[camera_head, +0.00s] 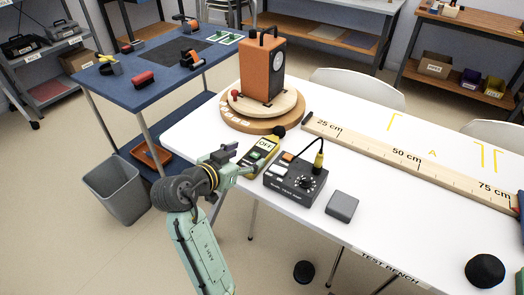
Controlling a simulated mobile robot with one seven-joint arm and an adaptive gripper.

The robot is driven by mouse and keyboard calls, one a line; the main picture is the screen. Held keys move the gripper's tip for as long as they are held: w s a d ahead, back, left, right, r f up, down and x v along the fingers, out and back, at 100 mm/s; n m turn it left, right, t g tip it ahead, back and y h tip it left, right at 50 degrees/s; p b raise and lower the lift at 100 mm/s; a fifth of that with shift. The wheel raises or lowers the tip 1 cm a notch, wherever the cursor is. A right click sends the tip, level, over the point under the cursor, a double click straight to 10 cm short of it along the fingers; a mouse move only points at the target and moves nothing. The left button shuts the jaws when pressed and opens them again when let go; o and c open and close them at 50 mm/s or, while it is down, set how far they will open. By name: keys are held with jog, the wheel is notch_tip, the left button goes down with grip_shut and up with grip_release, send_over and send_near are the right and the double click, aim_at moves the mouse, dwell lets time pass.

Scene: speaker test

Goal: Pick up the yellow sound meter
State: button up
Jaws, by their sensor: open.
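The yellow sound meter (260,153) lies on the white test bench (372,215), near its left edge. It has a dark round tip at its upper right end, a pale panel reading OFF and a green patch. My gripper (238,160) is open at the meter's lower left side, with its fingers close to the meter's near end. I cannot tell whether they touch it. Part of the meter's near end is hidden by my gripper.
A black control box (295,181) with a knob and a yellow plug stands just right of the meter. An orange speaker (262,68) on a round wooden turntable (238,121) stands behind. A wooden ruler (390,150), a grey block (342,206) and a black ball (485,270) are farther right.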

aim_at(255, 154)
jog(key=x, duration=0.2)
jog(key=p+x, duration=0.1)
jog(key=x, duration=0.2)
jog(key=shift+s+f, duration=0.2)
jog(key=shift+f, duration=0.15)
jog(key=shift+c, duration=0.4)
jog(key=shift+r, duration=0.1)
jog(key=c, duration=1)
jog(key=shift+c, duration=0.2)
